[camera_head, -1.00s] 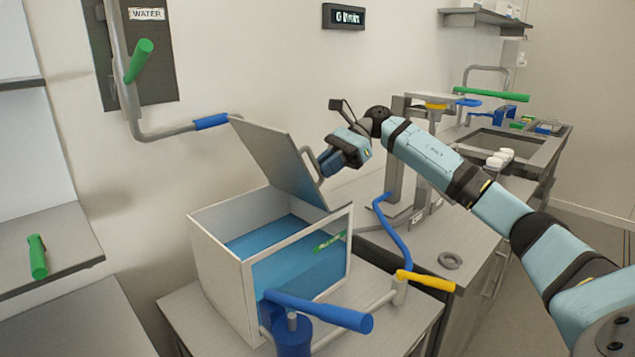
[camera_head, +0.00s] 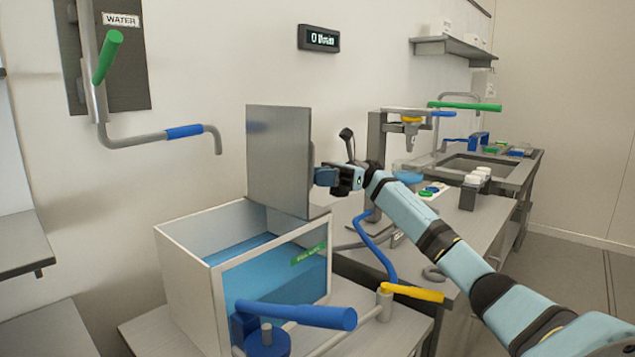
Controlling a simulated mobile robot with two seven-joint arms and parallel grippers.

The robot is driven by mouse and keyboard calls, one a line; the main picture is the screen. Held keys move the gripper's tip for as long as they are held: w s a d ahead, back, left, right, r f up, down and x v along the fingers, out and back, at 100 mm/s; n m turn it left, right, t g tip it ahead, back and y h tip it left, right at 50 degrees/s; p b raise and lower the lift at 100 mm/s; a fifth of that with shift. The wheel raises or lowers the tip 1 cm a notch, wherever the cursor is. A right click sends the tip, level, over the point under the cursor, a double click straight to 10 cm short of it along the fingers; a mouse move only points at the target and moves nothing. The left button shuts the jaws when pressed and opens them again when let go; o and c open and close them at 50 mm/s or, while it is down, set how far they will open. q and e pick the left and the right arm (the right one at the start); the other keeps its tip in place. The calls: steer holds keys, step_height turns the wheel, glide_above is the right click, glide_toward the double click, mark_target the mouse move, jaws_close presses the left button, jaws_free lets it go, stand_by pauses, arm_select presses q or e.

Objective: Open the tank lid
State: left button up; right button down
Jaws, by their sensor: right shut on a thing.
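The tank (camera_head: 191,281) is a white box with a clear front and blue liquid inside. Its grey lid (camera_head: 277,158) stands upright at the tank's right rear, and the tank's top is uncovered. My right gripper (camera_head: 322,177) is at the right side of the lid, shut on the lid's handle, which is mostly hidden behind the gripper. My left gripper is not in view.
A water pipe (camera_head: 150,139) with a blue grip hangs over the tank's left. A counter with a sink (camera_head: 470,165) is at the back right.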

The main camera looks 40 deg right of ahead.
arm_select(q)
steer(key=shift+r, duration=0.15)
arm_select(e)
steer(key=shift+d+f, duration=0.15)
steer(key=shift+f, duration=0.05)
steer(key=c, duration=1.5)
jaws_free()
steer(key=o, duration=0.3)
steer(key=shift+d+f, duration=0.2)
steer(key=shift+d, duration=0.15)
steer(key=shift+o, duration=0.2)
steer(key=shift+a+r, duration=0.1)
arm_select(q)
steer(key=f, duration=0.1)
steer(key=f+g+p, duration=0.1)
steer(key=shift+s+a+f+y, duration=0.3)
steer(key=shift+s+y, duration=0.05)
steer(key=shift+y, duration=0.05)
arm_select(e)
steer(key=s+d+f, duration=0.1)
steer(key=d+f, duration=0.1)
steer(key=d, duration=1.1)
steer(key=shift+s+d, duration=0.35)
